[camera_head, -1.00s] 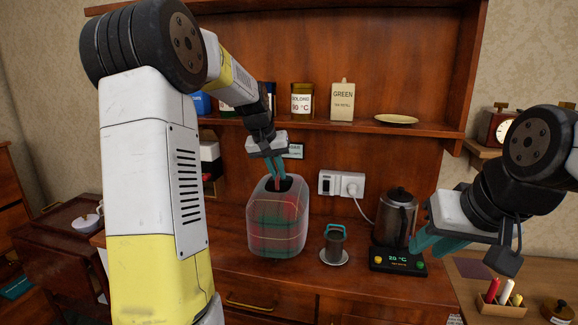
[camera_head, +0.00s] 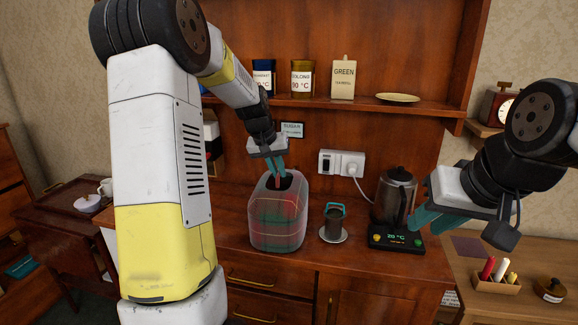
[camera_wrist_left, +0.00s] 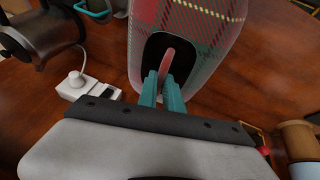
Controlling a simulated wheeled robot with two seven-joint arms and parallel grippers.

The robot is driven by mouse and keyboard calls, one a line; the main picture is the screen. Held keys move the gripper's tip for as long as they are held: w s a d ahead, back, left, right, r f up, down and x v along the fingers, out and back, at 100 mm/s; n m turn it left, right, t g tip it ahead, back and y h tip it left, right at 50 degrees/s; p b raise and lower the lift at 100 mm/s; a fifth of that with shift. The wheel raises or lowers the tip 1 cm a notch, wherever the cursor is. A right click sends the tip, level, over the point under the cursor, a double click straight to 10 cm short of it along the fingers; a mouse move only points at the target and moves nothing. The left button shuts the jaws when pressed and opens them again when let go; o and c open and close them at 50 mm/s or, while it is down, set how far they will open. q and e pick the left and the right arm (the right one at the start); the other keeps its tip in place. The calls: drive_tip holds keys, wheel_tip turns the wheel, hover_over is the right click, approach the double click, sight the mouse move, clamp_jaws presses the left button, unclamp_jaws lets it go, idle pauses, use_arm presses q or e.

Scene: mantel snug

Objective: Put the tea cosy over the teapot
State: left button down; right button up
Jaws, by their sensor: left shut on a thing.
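The tea cosy (camera_head: 278,225) is a tall, rounded red-and-green tartan cover with a pale, see-through-looking outer edge. It hangs upright by a pink loop at its dark top opening. My left gripper (camera_head: 276,172) is above it, shut on that loop; the left wrist view also shows the fingers (camera_wrist_left: 163,88) closed on the loop (camera_wrist_left: 167,62). No teapot can be made out; the cosy hides the counter behind it, and I cannot tell whether one is inside. My right gripper (camera_head: 420,219) is at the right, in front of the kettle; its finger gap is unclear.
A dark kettle (camera_head: 394,194) stands on a black base (camera_head: 397,238) reading 20 °C. A small dark vessel with a teal handle (camera_head: 334,220) stands on a saucer between cosy and kettle. A wall socket (camera_head: 341,162) is behind, and a shelf (camera_head: 350,106) with tins and a plate is above.

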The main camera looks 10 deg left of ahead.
use_arm(q)
drive_tip(key=shift+f, duration=0.15)
drive_tip(key=c, duration=1.4)
unclamp_jaws()
drive_tip(key=v, duration=0.7)
drive_tip(key=s+d+r, duration=0.2)
drive_tip(key=s+r, duration=0.1)
drive_tip(key=s, duration=0.4)
drive_tip(key=s+d+r, duration=0.2)
drive_tip(key=s+r, duration=0.1)
drive_tip(key=s, duration=0.4)
drive_tip(key=s+d+f+m+t, duration=0.1)
drive_tip(key=s+d+f, duration=0.1)
drive_tip(key=s, duration=1.3)
drive_tip(key=shift+s+f+m+t, duration=0.25)
drive_tip(key=shift+f+m+t, duration=0.05)
drive_tip(key=shift+f, duration=0.1)
